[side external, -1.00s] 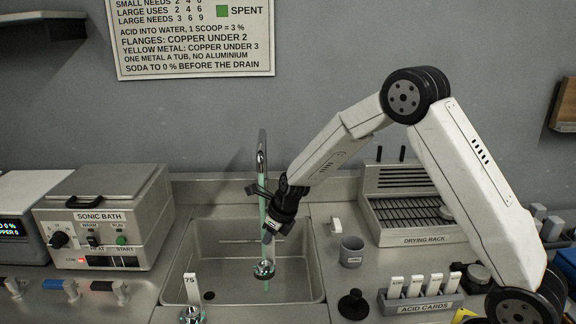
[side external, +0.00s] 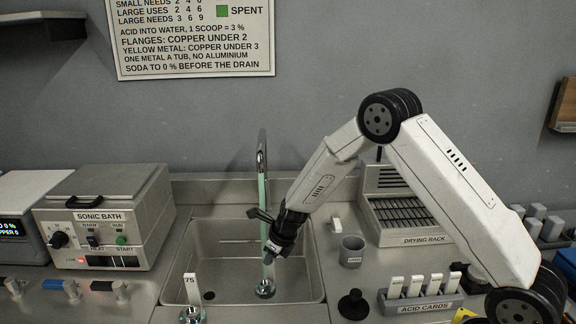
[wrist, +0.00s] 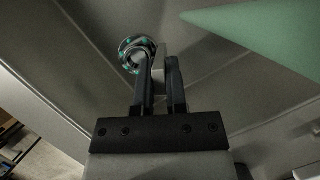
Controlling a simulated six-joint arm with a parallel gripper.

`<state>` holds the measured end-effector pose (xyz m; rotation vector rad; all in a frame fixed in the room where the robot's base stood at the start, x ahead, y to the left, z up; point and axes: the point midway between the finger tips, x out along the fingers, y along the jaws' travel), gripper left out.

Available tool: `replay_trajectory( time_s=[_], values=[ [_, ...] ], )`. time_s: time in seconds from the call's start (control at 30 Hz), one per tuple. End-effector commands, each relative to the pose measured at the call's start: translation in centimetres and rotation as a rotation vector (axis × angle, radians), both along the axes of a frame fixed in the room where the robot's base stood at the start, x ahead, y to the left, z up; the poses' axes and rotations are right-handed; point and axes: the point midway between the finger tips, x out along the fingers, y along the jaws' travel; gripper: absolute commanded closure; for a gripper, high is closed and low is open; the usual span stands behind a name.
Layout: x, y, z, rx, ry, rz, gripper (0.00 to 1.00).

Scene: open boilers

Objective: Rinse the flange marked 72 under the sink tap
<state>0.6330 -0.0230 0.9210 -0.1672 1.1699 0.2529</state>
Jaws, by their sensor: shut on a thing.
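My gripper (side external: 268,260) is low over the sink (side external: 225,292), pointing down. It is shut on the upright tag of a small round metal flange (side external: 265,290), which hangs just below the fingers. In the wrist view the flange (wrist: 137,53) shows green spots on its ring, beyond the fingers (wrist: 158,70). Its number cannot be read. The tap (side external: 262,150) is running; a greenish stream (side external: 262,195) drops past my gripper to the flange. I cannot tell whether the flange touches the sink floor.
A flange tagged 75 (side external: 191,312) stands at the sink's front edge. The sonic bath (side external: 105,225) is on the left. A grey cup (side external: 352,251), the drying rack (side external: 405,212), a black knob (side external: 353,304) and the acid cards holder (side external: 420,302) are on the right.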

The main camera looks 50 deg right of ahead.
Motion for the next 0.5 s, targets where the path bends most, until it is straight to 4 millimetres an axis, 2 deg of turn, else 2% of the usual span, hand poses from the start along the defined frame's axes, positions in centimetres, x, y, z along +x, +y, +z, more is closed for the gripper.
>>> replay_trajectory(
  time_s=[0.23,0.5],
  values=[
    [0.0,0.0,-1.8,-0.001,0.001,-0.001,1.00],
    [1.4,-1.4,-2.1,0.000,-0.001,-0.001,1.00]
  ],
)
